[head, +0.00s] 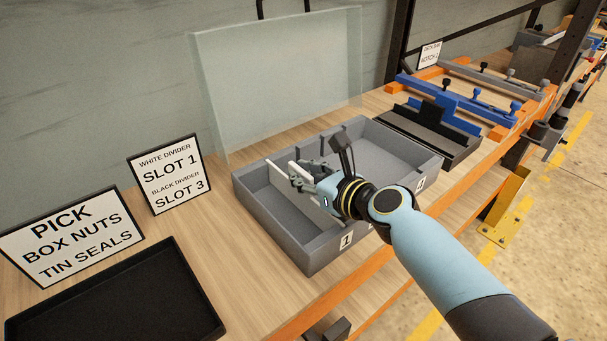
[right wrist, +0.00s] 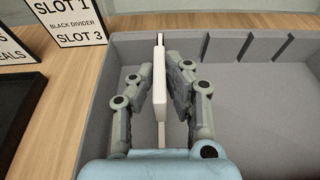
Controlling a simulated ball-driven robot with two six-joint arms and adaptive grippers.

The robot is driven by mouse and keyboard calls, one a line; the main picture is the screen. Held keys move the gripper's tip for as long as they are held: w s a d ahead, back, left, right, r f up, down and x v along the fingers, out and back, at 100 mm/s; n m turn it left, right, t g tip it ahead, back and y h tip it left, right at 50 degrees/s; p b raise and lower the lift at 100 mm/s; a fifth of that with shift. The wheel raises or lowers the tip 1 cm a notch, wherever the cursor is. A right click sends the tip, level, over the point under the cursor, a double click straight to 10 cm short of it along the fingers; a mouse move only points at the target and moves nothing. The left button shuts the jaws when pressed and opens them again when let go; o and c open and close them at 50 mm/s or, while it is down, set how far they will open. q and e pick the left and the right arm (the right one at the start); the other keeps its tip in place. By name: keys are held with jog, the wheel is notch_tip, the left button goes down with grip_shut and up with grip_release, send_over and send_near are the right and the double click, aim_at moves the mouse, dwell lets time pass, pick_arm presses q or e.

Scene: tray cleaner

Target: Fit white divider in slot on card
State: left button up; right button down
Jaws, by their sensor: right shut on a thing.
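My right gripper (head: 303,177) is shut on the white divider (head: 281,179) over the left part of the grey tray (head: 240,192). In the right wrist view the divider (right wrist: 160,88) stands on edge between the fingers (right wrist: 160,78). Its far end reaches the tray's far wall, left of several dark slots (right wrist: 232,45); I cannot tell whether it sits in a slot. Its lower edge is largely hidden by the gripper. The card (head: 170,172) reads white divider slot 1, black divider slot 3. A label "1" (head: 346,241) is on the tray's front wall. My left gripper is not in view.
A clear panel (head: 280,80) stands behind the tray. A black tray (head: 120,300) and a pick card (head: 70,235) are at the left. A dark holder (head: 430,135) and blue fixtures (head: 465,100) stand at the right. The bench's orange front edge (head: 330,300) is close.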

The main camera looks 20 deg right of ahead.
jog(key=shift+f, duration=0.25)
jog(key=c, duration=1.3)
grip_release()
jog(key=shift+o, duration=0.2)
jog(key=v, duration=1.2)
jog(key=shift+r, duration=0.15)
